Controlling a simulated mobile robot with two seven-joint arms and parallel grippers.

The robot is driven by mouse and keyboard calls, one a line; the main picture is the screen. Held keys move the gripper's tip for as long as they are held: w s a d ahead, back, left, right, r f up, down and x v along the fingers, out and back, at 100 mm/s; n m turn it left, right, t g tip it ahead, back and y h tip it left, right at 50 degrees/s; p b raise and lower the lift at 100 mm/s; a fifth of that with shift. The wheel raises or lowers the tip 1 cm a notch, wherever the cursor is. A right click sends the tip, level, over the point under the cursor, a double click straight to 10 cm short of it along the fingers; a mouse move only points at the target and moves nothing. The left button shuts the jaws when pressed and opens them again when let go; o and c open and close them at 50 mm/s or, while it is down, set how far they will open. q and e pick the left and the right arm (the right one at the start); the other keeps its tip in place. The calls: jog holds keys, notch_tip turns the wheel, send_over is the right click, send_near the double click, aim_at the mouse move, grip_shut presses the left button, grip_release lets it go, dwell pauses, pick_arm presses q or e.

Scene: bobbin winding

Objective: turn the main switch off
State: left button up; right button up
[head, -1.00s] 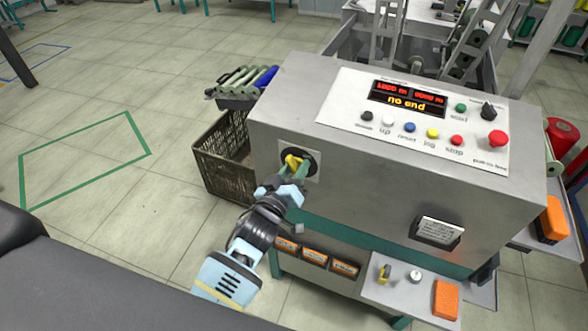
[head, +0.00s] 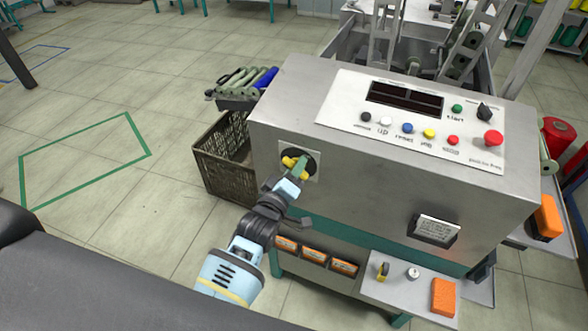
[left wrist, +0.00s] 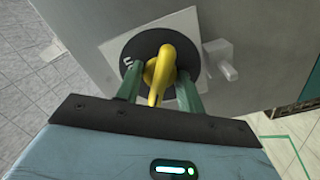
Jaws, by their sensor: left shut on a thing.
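The main switch is a yellow handle (left wrist: 160,72) on a round black plate (left wrist: 133,52), set in a pale square on the machine's left front face. In the head view the yellow handle (head: 290,161) shows partly behind my left gripper (head: 297,172). In the left wrist view my left gripper (left wrist: 160,95) has its two green fingers on either side of the handle, shut on it. The display (head: 405,98) on the control panel is dark. My right gripper is not in view.
The grey machine cabinet (head: 350,200) fills the middle. A brown crate (head: 222,165) stands left of it, below a rack of rollers (head: 240,82). A small shelf (head: 400,290) with an orange block (head: 444,297) juts out at the lower front.

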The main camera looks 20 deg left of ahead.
pick_arm(q)
jog(key=shift+r+n, duration=0.1)
jog(key=shift+n, duration=1.8)
jog(key=o, duration=1.6)
jog(key=shift+c, duration=0.2)
jog(key=shift+s, duration=0.1)
